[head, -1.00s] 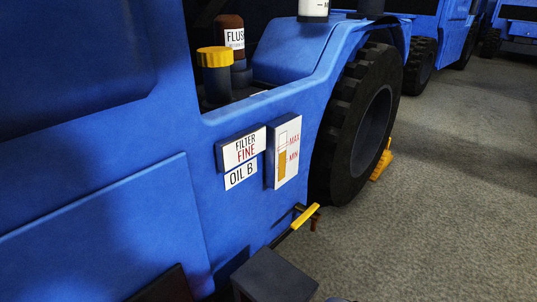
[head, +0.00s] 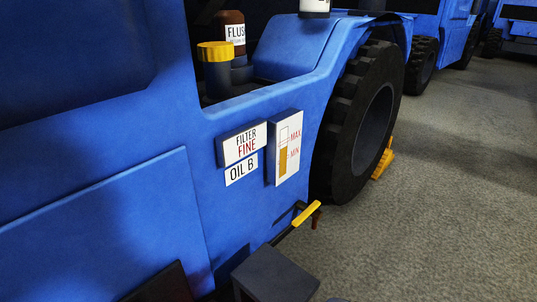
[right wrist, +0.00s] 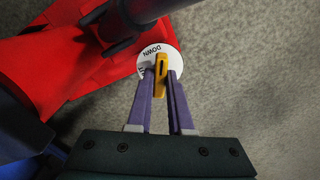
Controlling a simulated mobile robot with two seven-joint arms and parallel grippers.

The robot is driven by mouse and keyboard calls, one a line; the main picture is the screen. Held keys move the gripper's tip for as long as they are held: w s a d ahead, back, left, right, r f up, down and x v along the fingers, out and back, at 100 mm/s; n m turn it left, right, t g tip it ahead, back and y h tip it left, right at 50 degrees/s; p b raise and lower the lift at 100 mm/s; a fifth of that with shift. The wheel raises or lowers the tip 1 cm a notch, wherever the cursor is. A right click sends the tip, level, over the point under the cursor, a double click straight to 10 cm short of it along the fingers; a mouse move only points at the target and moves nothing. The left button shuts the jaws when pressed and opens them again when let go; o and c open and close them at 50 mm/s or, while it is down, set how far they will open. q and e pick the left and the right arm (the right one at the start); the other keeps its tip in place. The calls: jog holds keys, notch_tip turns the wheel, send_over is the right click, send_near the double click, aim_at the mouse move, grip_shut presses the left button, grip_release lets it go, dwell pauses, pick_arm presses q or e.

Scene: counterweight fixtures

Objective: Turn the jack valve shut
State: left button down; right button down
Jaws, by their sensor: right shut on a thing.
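In the right wrist view, a yellow valve lever (right wrist: 161,82) sits over a round white dial (right wrist: 150,52) with the word DOWN on its rim. My right gripper (right wrist: 164,73) is shut on the lever, with one purple finger on each side of it. The lever points roughly along the fingers. Part of the dial's lettering is hidden behind the left finger. The dial is beside the red jack body (right wrist: 85,50), and a dark bar (right wrist: 125,22) crosses above it. My left gripper is in neither view.
The blue truck side (head: 100,220) fills the left of the head view, with a FILTER FINE sign (head: 242,143), a level gauge (head: 288,147) and a small yellow handle (head: 306,214) low down. A black wheel (head: 365,125) stands behind, with a yellow chock (head: 383,164). Grey floor is clear at right.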

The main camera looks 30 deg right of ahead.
dwell(0.4)
jog(key=shift+m, duration=0.6)
jog(key=m+p, duration=0.1)
jog(key=m, duration=0.8)
jog(key=shift+m+p, duration=0.3)
jog(key=shift+m, duration=0.5)
jog(key=c, duration=0.8)
grip_release()
